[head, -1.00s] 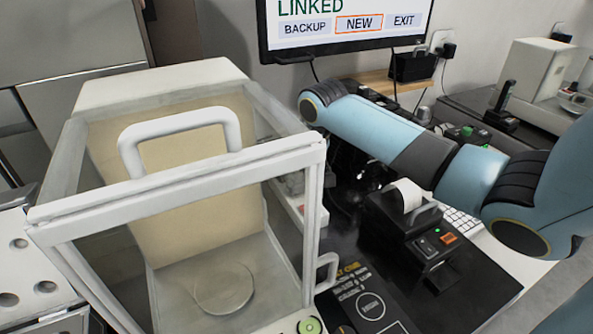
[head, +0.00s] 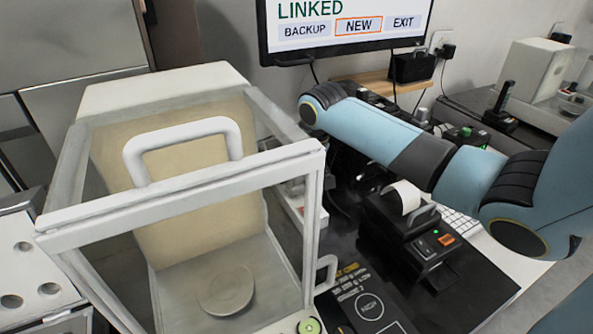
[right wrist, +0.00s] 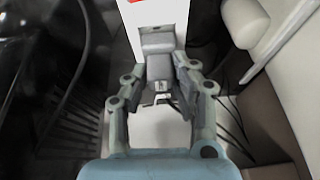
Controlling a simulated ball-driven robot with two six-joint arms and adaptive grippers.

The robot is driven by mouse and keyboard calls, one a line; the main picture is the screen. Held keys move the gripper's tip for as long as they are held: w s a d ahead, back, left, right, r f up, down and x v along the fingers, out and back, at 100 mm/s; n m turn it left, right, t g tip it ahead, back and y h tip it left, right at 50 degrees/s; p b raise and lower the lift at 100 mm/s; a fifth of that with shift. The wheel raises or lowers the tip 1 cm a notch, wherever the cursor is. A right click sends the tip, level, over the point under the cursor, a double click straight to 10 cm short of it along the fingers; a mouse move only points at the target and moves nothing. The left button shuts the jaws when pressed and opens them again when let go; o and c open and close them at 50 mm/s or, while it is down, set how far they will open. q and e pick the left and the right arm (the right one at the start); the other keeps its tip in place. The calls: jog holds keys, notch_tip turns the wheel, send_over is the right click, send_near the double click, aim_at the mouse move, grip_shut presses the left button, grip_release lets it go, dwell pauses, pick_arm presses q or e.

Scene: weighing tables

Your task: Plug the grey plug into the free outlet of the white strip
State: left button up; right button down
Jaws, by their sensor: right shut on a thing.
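In the right wrist view the white strip (right wrist: 172,12) runs from the top edge down beneath my right gripper (right wrist: 160,76). A red patch marks its top end. The fingers are closed in on a grey plug (right wrist: 159,68), which lies over the strip. I cannot tell whether the plug's pins are in an outlet, because the plug and fingers cover that spot. In the head view my right arm reaches in from the right, and its gripper is hidden. My left gripper is not in view.
A glass-sided balance (head: 180,200) with a white handle stands close at the left. A black label printer (head: 405,225) is to its right. A monitor (head: 345,25) and a wooden shelf (head: 373,83) are behind. Dark cables lie around the strip.

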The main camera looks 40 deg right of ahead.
jog(key=shift+f, duration=0.85)
jog(key=c, duration=1)
grip_release()
jog(key=d+v, duration=0.1)
jog(key=v, duration=1.1)
jog(key=shift+a, duration=0.45)
